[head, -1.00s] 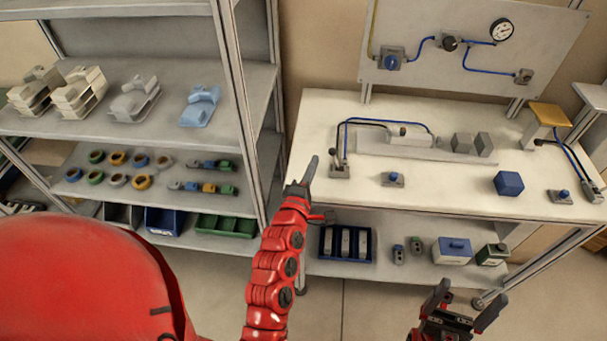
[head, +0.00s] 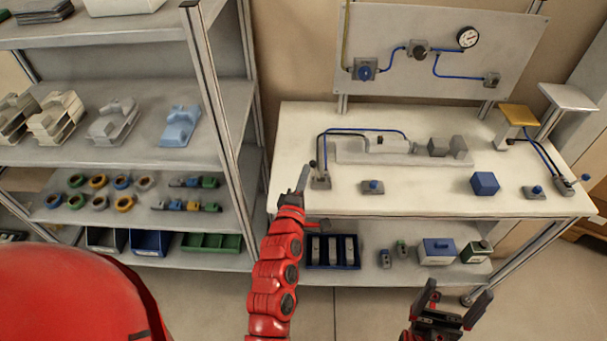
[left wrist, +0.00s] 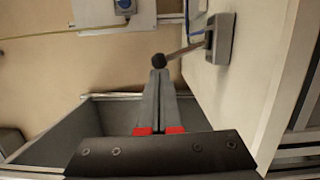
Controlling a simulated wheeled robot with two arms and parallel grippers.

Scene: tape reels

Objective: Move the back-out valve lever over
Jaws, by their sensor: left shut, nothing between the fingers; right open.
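The valve (head: 320,182) with the lever is a grey block at the left end of the white worktable, with blue and black hoses running from it. In the left wrist view the lever is a thin rod with a black ball knob (left wrist: 159,60), sticking out leftward from the grey valve body (left wrist: 220,40). My left gripper (head: 304,170) is shut and empty, its tips right by the knob; it also shows in the left wrist view (left wrist: 160,76). Whether the tips touch the knob I cannot tell. My right gripper (head: 460,290) is open and empty, in front of the table.
A grey fixture (head: 350,157) with blocks lies on the worktable (head: 430,203). A blue-knobbed valve (head: 373,188) and a blue cube (head: 485,183) stand nearer the front. A gauge panel (head: 440,30) rises behind. A shelf post (head: 220,120) stands left of my left arm.

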